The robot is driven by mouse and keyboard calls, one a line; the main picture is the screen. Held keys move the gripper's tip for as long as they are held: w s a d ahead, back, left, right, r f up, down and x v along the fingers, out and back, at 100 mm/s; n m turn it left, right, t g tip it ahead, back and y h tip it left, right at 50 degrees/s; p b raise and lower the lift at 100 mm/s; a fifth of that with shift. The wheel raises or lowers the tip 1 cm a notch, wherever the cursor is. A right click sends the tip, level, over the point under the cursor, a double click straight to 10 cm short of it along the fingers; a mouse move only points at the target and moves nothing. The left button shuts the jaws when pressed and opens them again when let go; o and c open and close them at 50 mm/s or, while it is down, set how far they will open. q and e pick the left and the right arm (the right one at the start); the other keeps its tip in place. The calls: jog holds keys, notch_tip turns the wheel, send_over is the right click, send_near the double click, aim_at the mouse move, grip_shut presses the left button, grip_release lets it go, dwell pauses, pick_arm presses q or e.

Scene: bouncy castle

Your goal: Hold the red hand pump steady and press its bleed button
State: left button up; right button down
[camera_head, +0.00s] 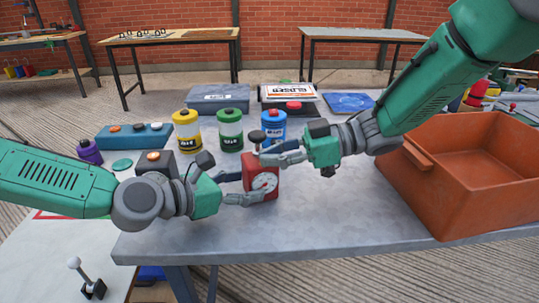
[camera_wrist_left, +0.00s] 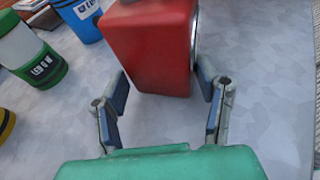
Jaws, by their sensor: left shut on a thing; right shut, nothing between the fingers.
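The red hand pump (camera_head: 262,174) stands upright near the middle of the grey table. It has a white dial on its front and a dark knob (camera_head: 257,136) above its top. My left gripper (camera_head: 249,186) is shut on the pump's lower body, with a finger on either side. The left wrist view shows the pump's red body (camera_wrist_left: 152,42) between those fingers. My right gripper (camera_head: 264,154) is shut and empty, its fingertips at the pump's top just below the knob. Whether they touch is unclear. I cannot make out the bleed button; the right fingers cover part of the top.
Yellow (camera_head: 186,131), green (camera_head: 230,130) and blue (camera_head: 272,127) canisters stand close behind the pump. A dark box with an orange button (camera_head: 155,160) is left of it. An orange bin (camera_head: 425,190) stands at right. The table's front is clear.

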pick_arm(q)
jog(key=shift+r, duration=0.1)
pick_arm(e)
jog(key=shift+s+d+f, duration=0.15)
jog(key=shift+d+f, duration=0.25)
jog(key=shift+f, duration=0.2)
pick_arm(q)
jog(key=shift+w+d, duration=0.1)
jog(key=shift+d, duration=0.05)
grip_shut()
jog(key=shift+a, duration=0.3)
pick_arm(e)
jog(key=r+v, duration=0.1)
jog(key=v, duration=0.6)
jog(key=shift+w+r, duration=0.15)
jog(key=shift+w, duration=0.05)
pick_arm(q)
jog(key=shift+d, duration=0.2)
pick_arm(e)
jog(key=shift+d, duration=0.15)
pick_arm(q)
jog(key=shift+c, duration=2.2)
grip_release()
